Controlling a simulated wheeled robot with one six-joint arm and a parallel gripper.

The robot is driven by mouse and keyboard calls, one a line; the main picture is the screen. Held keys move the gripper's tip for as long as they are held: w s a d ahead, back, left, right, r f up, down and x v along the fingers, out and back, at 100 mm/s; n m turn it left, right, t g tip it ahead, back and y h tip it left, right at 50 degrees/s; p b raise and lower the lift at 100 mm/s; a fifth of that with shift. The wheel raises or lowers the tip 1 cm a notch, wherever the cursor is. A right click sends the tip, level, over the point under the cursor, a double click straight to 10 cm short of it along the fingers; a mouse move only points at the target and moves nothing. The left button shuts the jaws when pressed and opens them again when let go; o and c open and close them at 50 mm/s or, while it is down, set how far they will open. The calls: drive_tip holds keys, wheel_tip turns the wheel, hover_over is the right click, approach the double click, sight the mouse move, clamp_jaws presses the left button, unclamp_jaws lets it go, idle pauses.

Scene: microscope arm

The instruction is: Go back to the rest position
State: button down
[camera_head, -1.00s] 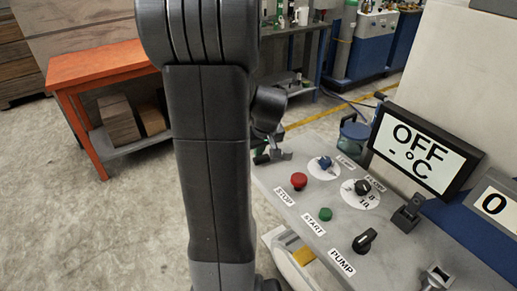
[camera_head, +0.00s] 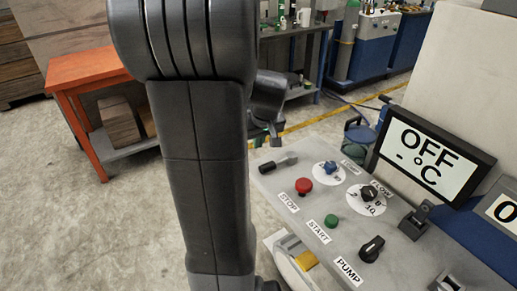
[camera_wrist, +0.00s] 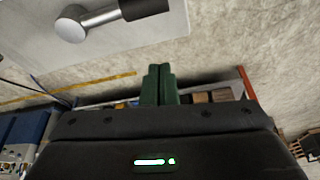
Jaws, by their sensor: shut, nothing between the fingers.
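My gripper (camera_wrist: 158,72) shows in the wrist view with its two dark green fingers pressed together and nothing between them. It points over the concrete floor, beside the edge of the grey panel. In the head view my dark arm stands upright left of the panel, and the fingers cannot be made out there. A metal lever with a black grip (camera_head: 278,163) lies at the panel's far left corner, apart from my fingers. The lever (camera_wrist: 100,20) also shows at the top left of the wrist view.
The control panel (camera_head: 295,215) carries a red STOP button (camera_head: 303,186), a green START button (camera_head: 331,221) and several knobs. A display (camera_head: 425,158) reads OFF. An orange table (camera_head: 88,68) stands at the back left. The floor (camera_head: 90,220) at left is clear.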

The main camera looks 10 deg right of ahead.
drive_tip(key=v, duration=0.6)
drive_tip(key=shift+s+d+r, duration=0.2)
drive_tip(key=shift+d+r, duration=0.05)
drive_tip(key=shift+r, duration=0.1)
drive_tip(key=shift+f, duration=0.1)
